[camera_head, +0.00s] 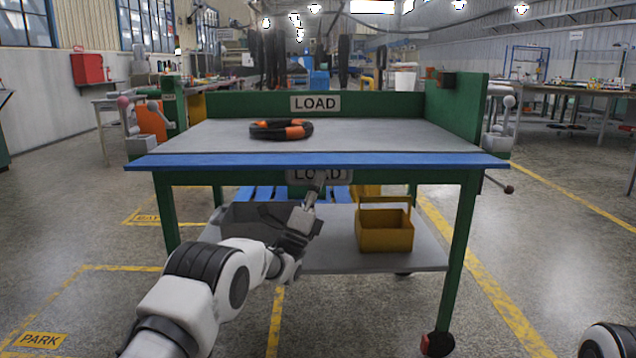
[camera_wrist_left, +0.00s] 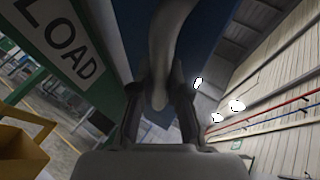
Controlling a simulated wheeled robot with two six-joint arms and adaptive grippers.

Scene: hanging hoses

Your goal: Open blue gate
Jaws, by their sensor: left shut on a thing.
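The blue gate (camera_head: 318,161) is a long flat bar along the front edge of the green cart's grey top. It also shows in the left wrist view (camera_wrist_left: 205,35). My left gripper (camera_head: 311,198) is just below the middle of the gate, in front of the lower LOAD sign. In the left wrist view its two fingers (camera_wrist_left: 160,112) are shut on a smooth grey handle (camera_wrist_left: 168,45) that runs up against the blue surface. Where the handle joins the gate is hidden. My right gripper is out of view.
A black hose coil with orange bands (camera_head: 281,129) lies on the cart top (camera_head: 370,134). A yellow caddy (camera_head: 385,230) stands on the lower shelf (camera_head: 340,258). Green posts and red-hubbed casters (camera_head: 437,344) bound the cart. The floor in front is clear.

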